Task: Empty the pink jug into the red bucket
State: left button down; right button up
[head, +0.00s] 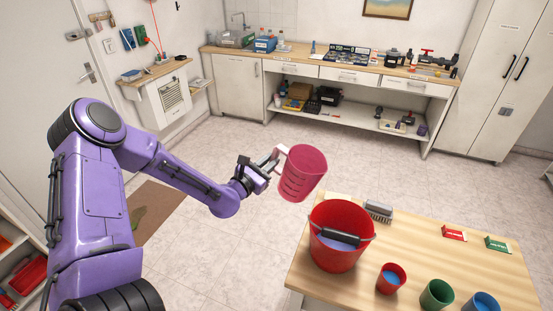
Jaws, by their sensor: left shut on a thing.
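The pink jug (302,174) is in the head view, held in the air to the upper left of the red bucket (336,255). It is slightly tilted, and its inside is hidden. My left gripper (270,166) is shut on the jug's pale handle at its left side. The red bucket stands at the left end of the wooden table (420,242). Something blue shows inside it, and its dark-gripped handle lies across the opening. The jug appears apart from the bucket. My right gripper is not in view.
A grey brush (379,211) lies behind the bucket. A red cup (391,278), a green cup (437,294) and a blue cup (481,304) stand to its right. Red (454,233) and green (498,244) cards sit farther right. The floor left of the table is open.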

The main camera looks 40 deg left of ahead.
pick_arm(q)
notch_tip(320, 180, down, 5)
jog(key=n+b, duration=0.3)
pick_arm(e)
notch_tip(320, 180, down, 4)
pick_arm(q)
jog(key=a+r+p, duration=0.4)
jog(key=a+p, duration=0.1)
jog(key=shift+w+a+r, duration=0.15)
jog(key=shift+a+r, duration=0.15)
jog(key=shift+a, duration=0.05)
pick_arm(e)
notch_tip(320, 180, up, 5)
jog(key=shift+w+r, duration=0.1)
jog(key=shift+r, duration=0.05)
